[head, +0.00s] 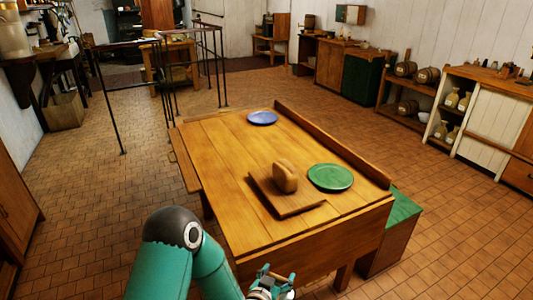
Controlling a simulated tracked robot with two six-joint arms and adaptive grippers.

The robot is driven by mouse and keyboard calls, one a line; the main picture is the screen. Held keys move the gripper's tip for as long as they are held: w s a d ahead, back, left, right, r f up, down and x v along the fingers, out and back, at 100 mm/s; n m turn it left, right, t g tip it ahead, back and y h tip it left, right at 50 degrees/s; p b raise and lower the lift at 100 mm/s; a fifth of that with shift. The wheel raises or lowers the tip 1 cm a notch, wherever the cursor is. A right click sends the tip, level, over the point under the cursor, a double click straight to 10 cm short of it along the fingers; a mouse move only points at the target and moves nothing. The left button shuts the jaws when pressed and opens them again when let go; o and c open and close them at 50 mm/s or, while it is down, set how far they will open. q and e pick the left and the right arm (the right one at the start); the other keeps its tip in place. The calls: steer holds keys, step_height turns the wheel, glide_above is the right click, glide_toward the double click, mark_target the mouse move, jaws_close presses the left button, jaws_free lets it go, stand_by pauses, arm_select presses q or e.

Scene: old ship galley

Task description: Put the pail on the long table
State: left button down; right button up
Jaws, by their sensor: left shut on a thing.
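The long wooden table (225,165) stands in the middle of the head view, with a raised ledge along its right side. My left arm comes in at the bottom, and my left gripper (273,277) is at the bottom edge, just in front of the table's near end. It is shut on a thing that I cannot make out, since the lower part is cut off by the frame. I cannot clearly see a pail anywhere. My right gripper is not in view.
On the table are a blue plate (262,118), a green plate (330,177), and a loaf (285,177) on a board (301,206). The table's left half is clear. A green-topped bench (404,212) stands at right, black railings (107,100) behind left.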

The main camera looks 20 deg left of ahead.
arm_select(q)
steer(key=shift+a+r, duration=0.2)
steer(key=shift+a, duration=0.1)
